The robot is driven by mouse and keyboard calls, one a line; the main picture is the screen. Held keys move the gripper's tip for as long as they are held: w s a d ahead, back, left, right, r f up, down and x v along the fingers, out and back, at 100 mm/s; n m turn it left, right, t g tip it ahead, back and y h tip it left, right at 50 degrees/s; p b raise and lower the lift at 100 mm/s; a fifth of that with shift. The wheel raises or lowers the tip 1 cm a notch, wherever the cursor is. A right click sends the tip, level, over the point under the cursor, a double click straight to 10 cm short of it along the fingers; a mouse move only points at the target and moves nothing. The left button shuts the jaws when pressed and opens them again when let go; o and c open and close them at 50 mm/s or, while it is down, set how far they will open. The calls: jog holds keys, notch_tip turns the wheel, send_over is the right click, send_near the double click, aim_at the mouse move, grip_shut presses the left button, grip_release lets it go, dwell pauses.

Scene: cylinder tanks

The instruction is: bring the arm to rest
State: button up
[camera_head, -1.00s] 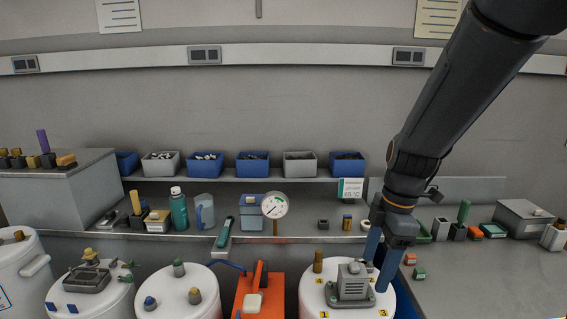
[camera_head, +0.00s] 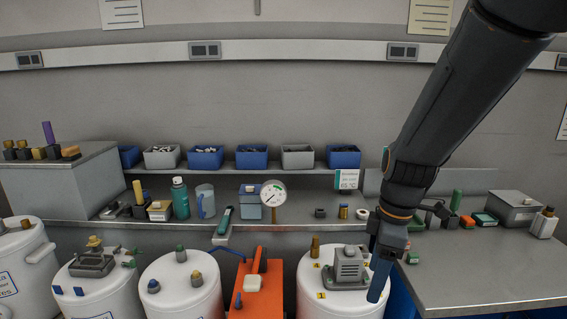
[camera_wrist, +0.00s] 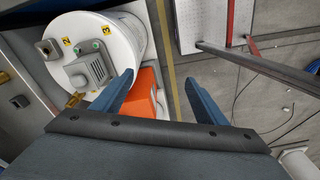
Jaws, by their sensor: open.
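My gripper (camera_head: 375,268) hangs at the right side of the rightmost white tank (camera_head: 322,300) in the head view. In the wrist view my gripper (camera_wrist: 162,92) shows two blue fingers spread apart with nothing between them. The same white tank (camera_wrist: 128,30) lies beyond the left finger, with a grey block-shaped fitting (camera_wrist: 88,70) on its lid. In the head view the fitting (camera_head: 348,270) stands just left of the fingers. Whether a finger touches the tank cannot be told.
An orange unit (camera_head: 262,290) stands left of that tank, with more white tanks (camera_head: 180,290) further left. A steel bench (camera_head: 480,270) is on the right. Several bins (camera_head: 252,157) line the back shelf. The wrist view shows a grey floor and a red bar (camera_wrist: 252,45).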

jog(key=s+f+m+h+b, duration=0.1)
jog(key=s+f+m+b, duration=0.4)
jog(key=f+m, duration=0.6)
jog(key=shift+s+a+m+t+b, duration=0.15)
jog(key=shift+a+m+t+b, duration=0.2)
jog(key=shift+m+b, duration=1)
jog(key=shift+d, duration=0.1)
